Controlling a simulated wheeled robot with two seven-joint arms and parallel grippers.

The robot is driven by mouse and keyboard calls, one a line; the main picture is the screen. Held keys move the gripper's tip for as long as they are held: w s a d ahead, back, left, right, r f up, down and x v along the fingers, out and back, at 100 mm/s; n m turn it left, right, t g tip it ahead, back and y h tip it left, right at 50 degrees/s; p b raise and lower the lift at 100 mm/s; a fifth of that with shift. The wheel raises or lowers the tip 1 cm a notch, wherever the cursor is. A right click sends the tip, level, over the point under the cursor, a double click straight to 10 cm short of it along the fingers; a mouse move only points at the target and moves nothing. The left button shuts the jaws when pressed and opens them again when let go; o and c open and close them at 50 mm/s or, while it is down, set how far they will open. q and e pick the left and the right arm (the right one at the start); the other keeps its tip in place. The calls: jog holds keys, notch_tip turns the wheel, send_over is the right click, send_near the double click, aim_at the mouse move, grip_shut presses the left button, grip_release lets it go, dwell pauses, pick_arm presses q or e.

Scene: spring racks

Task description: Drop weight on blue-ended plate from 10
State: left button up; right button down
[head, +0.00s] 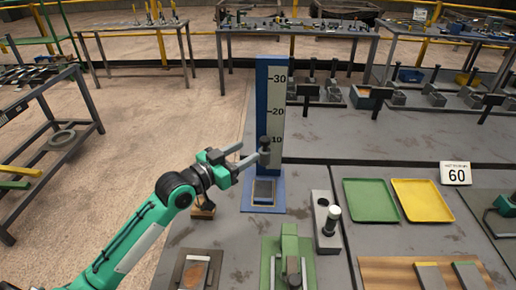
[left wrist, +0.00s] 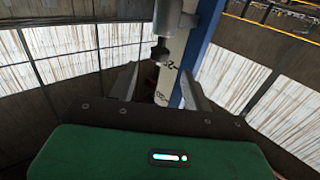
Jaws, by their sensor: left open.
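A blue upright with a white scale (head: 277,110) marked 10, 20 and 30 stands on a blue base. A dark plate (head: 264,190) lies flat on that base; the colour of its ends is hard to tell. A dark grey cylindrical weight (head: 265,146) is above the plate, in front of the scale near the 10 mark. My left gripper (head: 252,153) is open, with its fingertips at the weight. In the left wrist view, a grey cylinder with a dark knob (left wrist: 160,50) shows beyond the parted fingers, beside the scale (left wrist: 170,75). My right gripper is not in view.
A grey block (head: 325,236) holding a white-topped dark cylinder (head: 333,214) stands right of the base. A green fixture (head: 289,246) is in front. Green (head: 370,201) and yellow (head: 422,201) trays lie right, by a 60 sign (head: 456,174). Two plates lie on a wooden board (head: 390,273).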

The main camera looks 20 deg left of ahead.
pick_arm(q)
jog(key=v, duration=0.3)
jog(key=shift+s+a+b, duration=0.1)
jog(key=shift+s+b, duration=0.2)
jog(key=shift+s, duration=0.05)
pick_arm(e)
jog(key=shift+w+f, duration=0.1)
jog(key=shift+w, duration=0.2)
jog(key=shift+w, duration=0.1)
